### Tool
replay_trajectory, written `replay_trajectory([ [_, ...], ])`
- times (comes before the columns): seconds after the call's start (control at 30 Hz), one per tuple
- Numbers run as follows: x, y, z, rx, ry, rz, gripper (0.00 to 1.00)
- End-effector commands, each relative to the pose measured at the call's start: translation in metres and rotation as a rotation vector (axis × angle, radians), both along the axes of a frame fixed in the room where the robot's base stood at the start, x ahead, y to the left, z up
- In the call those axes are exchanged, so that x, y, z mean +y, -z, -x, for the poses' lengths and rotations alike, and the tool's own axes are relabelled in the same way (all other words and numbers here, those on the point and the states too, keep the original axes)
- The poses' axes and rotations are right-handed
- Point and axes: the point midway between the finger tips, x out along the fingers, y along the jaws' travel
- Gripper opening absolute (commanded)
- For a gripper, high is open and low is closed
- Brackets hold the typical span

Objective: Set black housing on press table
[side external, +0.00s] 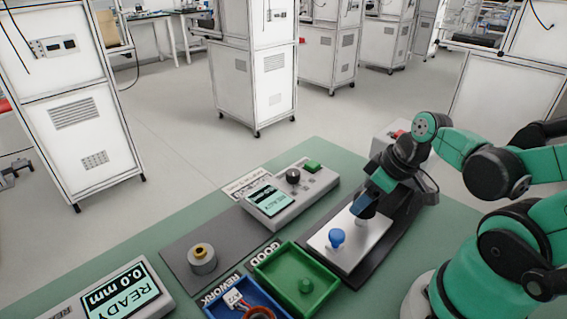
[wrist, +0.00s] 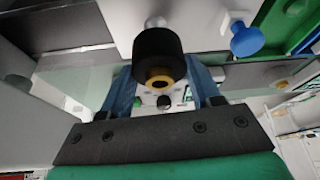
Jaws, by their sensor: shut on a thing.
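My gripper (side external: 364,208) points down over the light plate (side external: 322,240) on a dark base, which appears to be the press table. In the wrist view its blue fingers (wrist: 160,68) are shut on the black housing (wrist: 158,45), a short black cylinder with a brass-coloured ring at its near end. The housing is hard to make out in the side view, hidden by the fingers. A pale peg (side external: 361,224) stands on the plate just below the fingers. It also shows in the wrist view (wrist: 156,21), close beyond the housing; I cannot tell whether they touch.
A blue knob (side external: 337,237) stands on the plate beside my gripper. A green bin (side external: 268,268) marked GOOD holds a green piece. A blue REWORK bin (side external: 213,307) holds a wired part. A grey cylinder (side external: 202,262) stands on a dark pad. Two READY displays (side external: 268,201) lie left.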

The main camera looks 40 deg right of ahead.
Motion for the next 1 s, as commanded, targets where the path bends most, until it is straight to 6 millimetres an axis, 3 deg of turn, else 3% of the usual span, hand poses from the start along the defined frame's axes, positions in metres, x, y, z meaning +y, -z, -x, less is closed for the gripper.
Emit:
replay_trajectory([
  [1.0,0.001,0.022,0.002,0.000,0.000,0.000,0.01],
])
